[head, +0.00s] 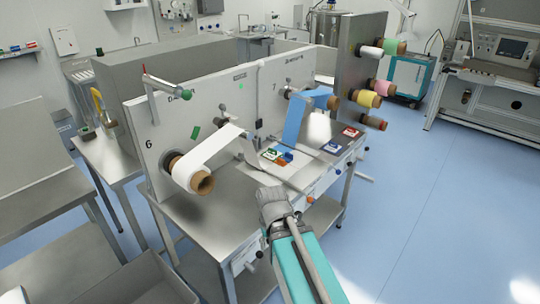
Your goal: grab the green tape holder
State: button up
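Several green items show, and I cannot tell for sure which one is the green tape holder. A small dark green holder-like object (88,132) sits on the side table at the left, below a yellow curved part (97,101). A green roll (394,47) is on a spindle at the top of the rack at the right. A small green and white item (272,154) lies on the machine's table. My gripper (271,203) is at the end of my teal arm, near the table's front edge, apart from all of these. Its fingers cannot be made out.
The machine's upright panel (147,143) carries a white web roll (200,182) and a blue web (293,122). Pink (383,87) and yellow (366,98) rolls stick out at the right. A steel table (40,187) stands at the left. The blue floor (440,210) at the right is clear.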

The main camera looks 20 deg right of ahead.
aim_at(272, 154)
jog(key=z, duration=0.1)
jog(key=i, duration=0.95)
jog(key=u, duration=0.05)
